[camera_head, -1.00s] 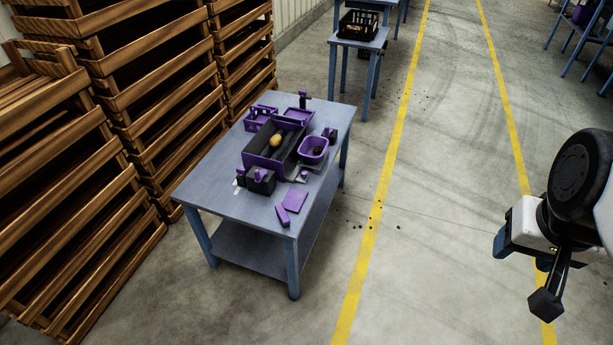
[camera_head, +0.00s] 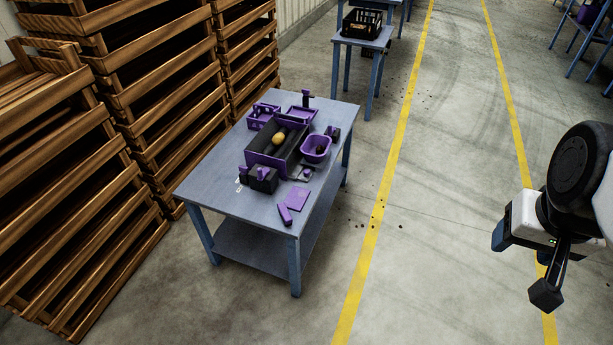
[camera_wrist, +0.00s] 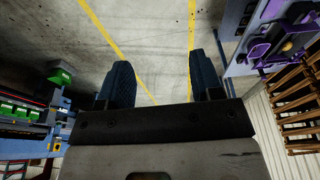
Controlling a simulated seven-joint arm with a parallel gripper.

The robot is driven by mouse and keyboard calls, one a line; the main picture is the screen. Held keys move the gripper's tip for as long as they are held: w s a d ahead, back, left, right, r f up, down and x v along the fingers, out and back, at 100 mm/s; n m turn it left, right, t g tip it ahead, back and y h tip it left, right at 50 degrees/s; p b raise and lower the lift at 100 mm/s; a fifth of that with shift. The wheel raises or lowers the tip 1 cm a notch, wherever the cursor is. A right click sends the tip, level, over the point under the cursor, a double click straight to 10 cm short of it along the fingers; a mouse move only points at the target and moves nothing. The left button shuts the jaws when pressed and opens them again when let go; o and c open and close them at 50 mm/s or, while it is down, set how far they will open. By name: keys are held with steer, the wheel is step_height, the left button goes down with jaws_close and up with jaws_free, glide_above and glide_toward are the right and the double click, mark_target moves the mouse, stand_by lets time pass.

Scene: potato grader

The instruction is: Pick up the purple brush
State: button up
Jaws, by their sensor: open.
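A blue-grey table (camera_head: 225,197) stands left of centre in the head view with several purple items on it. A small elongated purple piece (camera_head: 285,214) lies near its front right edge and looks like the purple brush, though it is too small to be sure. A flat purple piece (camera_head: 297,200) lies just behind it. My gripper (camera_wrist: 160,77) is open and empty in the wrist view, its two dark fingers apart over bare floor. In the head view my arm is at the right, well away from the table.
A dark and purple box (camera_head: 264,164) holding a yellowish potato (camera_head: 279,139) sits mid-table, with a purple basket (camera_head: 316,149) beside it. Stacked wooden crates (camera_head: 145,120) stand left of the table. Open floor with yellow lines lies between the table and my arm.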

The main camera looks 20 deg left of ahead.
steer(key=w+a+f+n+g, duration=0.15)
steer(key=w+a+f, duration=0.25)
steer(key=w+a, duration=0.55)
steer(key=w+a+f+n+t, duration=0.1)
steer(key=w+a+f+n, duration=0.15)
steer(key=w+a, duration=0.7)
steer(key=n+g, duration=0.2)
steer(key=n, duration=0.3)
glide_above(285, 211)
steer(key=f, duration=3.5)
steer(key=shift+w+d, duration=0.1)
steer(key=shift+d, duration=0.15)
steer(key=shift+a+f, duration=0.3)
steer(key=shift+f, duration=0.05)
steer(key=shift+f, duration=1.3)
